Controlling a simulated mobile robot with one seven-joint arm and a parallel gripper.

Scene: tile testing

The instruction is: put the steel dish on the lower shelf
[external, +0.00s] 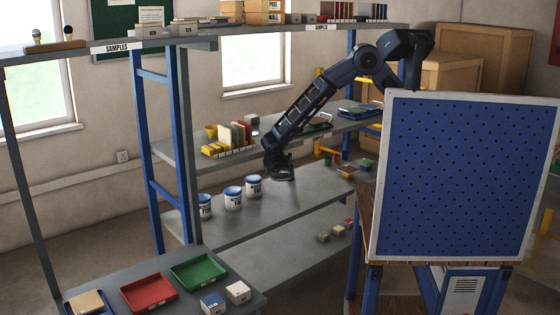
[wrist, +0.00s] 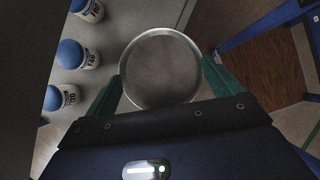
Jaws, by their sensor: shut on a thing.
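The steel dish (wrist: 160,72) is round and shallow with a bright rim and a dull grey inside. It fills the middle of the wrist view. My gripper (wrist: 164,76) has its two green fingers against opposite sides of the dish. In the external view my gripper (external: 280,172) hangs low over the grey shelf board (external: 290,210) that bears the white tubs, to the right of them. The dish is hard to make out there, and I cannot tell whether it touches the board. A lower board (external: 285,262) lies beneath.
Several white tubs with blue lids (external: 233,199) stand left of my gripper. Small dishes and blocks (external: 347,171) sit at the board's right end. A shelf with tiles (external: 232,137) is above. A blue pegboard (external: 465,175) stands at right. The board between is clear.

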